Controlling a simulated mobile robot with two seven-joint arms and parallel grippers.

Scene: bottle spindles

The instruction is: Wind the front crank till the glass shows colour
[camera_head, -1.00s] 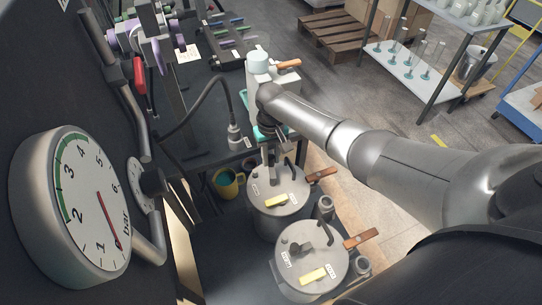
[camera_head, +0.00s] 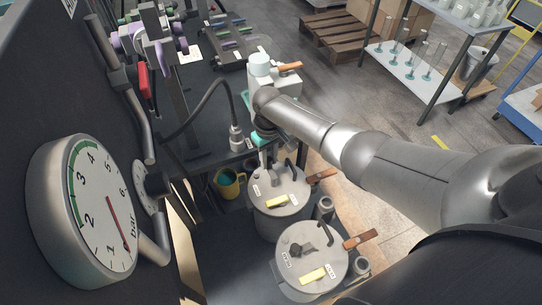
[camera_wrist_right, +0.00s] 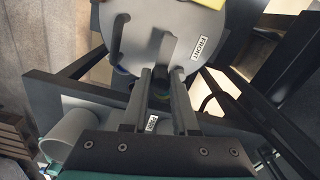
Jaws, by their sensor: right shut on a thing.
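Two round grey-lidded vessels stand below the bench, an upper one (camera_head: 296,201) and a nearer one (camera_head: 311,241). Each lid carries a dark crank-like handle and a yellow tag. My right gripper (camera_head: 265,163) reaches down to the far edge of the upper lid. In the right wrist view my right gripper (camera_wrist_right: 163,98) is shut on a dark upright part, apparently the crank's grip, partly hidden between the fingers. A label there, FRONT (camera_wrist_right: 201,47), lies on the lid. Small glass-like cylinders (camera_head: 325,205) sit beside the vessels; I cannot tell their colour. My left gripper is out of view.
A large pressure gauge (camera_head: 104,205) and pipes stand close at the left. A yellow mug (camera_head: 228,184) sits beside the upper vessel. Brown handles (camera_head: 361,239) stick out right of the vessels. A hose with a plug (camera_head: 236,137) rests on the bench.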

